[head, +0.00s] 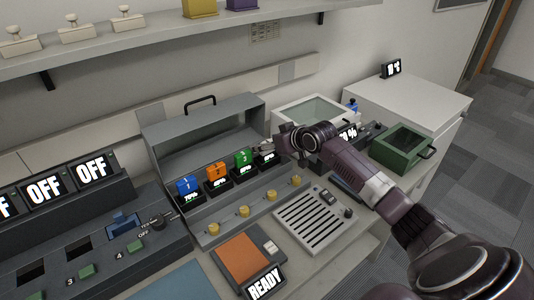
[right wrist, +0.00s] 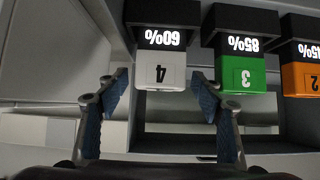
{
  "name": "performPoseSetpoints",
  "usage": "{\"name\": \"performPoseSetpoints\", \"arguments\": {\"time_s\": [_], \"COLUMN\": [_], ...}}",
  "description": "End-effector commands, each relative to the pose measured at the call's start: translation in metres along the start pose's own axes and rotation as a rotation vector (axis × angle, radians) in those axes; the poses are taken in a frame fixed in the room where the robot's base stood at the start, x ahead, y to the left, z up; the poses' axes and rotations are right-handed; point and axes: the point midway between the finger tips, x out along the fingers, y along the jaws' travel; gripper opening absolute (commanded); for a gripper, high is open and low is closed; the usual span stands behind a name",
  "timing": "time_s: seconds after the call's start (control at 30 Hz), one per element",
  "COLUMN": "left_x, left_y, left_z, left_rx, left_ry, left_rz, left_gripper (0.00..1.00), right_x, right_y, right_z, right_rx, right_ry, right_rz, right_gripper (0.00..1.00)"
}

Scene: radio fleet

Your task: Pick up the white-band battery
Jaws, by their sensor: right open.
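The white-band battery (right wrist: 161,77), marked 4, sits in its slot in the right wrist view, below a display (right wrist: 166,38) reading 60% upside down. My right gripper (right wrist: 158,92) is open, with one blue-padded finger on each side of the battery's near end. The jaws look empty, and I cannot tell how far the battery reaches between them. In the head view my right gripper (head: 276,144) is at the right end of the battery row and largely hides the white-band battery. My left gripper is not in view.
The green battery (right wrist: 241,75) stands close beside the white one, then the orange (head: 216,169) and blue (head: 187,185) ones. They sit in a grey case (head: 165,150) with raised walls and a handle. Yellow knobs (head: 244,211) line its front. A green tray (head: 402,149) stands at the right.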

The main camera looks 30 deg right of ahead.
Motion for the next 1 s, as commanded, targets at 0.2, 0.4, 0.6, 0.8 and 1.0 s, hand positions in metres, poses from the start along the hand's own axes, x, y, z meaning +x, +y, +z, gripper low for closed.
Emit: {"name": "performPoseSetpoints", "arguments": {"time_s": [0.2,0.4,0.6,0.8,1.0], "left_x": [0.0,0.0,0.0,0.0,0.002], "left_y": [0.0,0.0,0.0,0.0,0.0], "left_z": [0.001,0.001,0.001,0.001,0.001], "left_rx": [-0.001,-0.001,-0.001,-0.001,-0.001], "left_ry": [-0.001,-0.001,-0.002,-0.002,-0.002], "left_rz": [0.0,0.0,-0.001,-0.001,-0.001], "left_gripper": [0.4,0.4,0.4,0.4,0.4], "right_x": [0.0,0.0,-0.001,-0.002,-0.014], "right_y": [0.0,0.0,0.001,0.001,0.001], "right_z": [0.0,0.0,-0.001,-0.004,-0.021], "right_rx": [0.001,0.001,0.001,0.001,-0.001], "right_ry": [0.0,0.0,0.001,0.003,0.006], "right_rz": [0.0,0.001,0.001,0.001,0.001], "right_gripper": [0.42,0.2,0.12,0.12,0.12]}}
